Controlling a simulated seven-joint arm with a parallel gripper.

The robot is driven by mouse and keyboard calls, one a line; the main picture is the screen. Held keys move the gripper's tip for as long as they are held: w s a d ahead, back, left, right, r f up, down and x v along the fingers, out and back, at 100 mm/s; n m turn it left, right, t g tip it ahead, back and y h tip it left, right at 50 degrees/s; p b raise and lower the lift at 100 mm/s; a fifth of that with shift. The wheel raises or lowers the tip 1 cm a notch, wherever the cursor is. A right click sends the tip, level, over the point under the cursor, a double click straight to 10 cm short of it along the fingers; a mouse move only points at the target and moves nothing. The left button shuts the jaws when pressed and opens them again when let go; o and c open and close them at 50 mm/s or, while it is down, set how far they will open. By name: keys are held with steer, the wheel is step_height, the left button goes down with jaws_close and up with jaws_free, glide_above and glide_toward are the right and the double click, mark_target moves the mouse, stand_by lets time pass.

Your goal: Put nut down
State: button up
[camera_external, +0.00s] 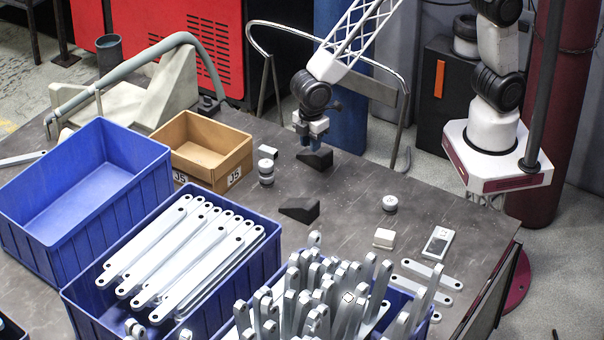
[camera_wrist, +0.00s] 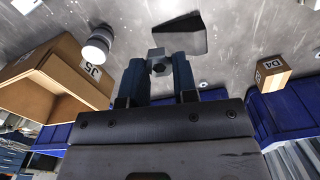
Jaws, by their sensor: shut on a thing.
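The nut (camera_wrist: 158,67) is a small grey hexagonal piece held between the two blue fingertips in the wrist view. My gripper (camera_wrist: 158,75) is shut on it; the gripper also shows in the external view (camera_external: 307,140), pointing down over the far part of the grey table (camera_external: 345,215). The nut cannot be made out in the external view. A dark wedge block (camera_external: 316,160) lies at or just beside the fingertips there; I cannot tell whether they touch. In the wrist view a dark wedge (camera_wrist: 180,36) lies beyond the fingertips.
A second dark wedge (camera_external: 300,210) lies nearer the camera. An empty blue bin (camera_external: 85,205) and a bin of brackets (camera_external: 190,265) fill the front left. The table between the wedges and the right-hand cylinder (camera_external: 390,203) is clear.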

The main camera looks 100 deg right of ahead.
steer(key=w+d+f+m, duration=0.1)
steer(key=w+d, duration=0.5)
steer(key=w, duration=0.4)
steer(key=w+d+m, duration=0.1)
steer(key=w+d, duration=0.5)
steer(key=w, duration=0.4)
steer(key=w+d+f+m, duration=0.1)
steer(key=w+d, duration=0.4)
steer(key=w, duration=0.6)
steer(key=shift+w+d+f, duration=0.1)
steer(key=shift+d+f, duration=0.1)
steer(key=shift+f, duration=1.15)
steer(key=shift+d+f, duration=0.2)
steer(key=shift+f, duration=1.1)
steer(key=shift+f, duration=0.1)
steer(key=shift+f, duration=3)
steer(key=shift+f, duration=1.9)
steer(key=shift+f, duration=0.2)
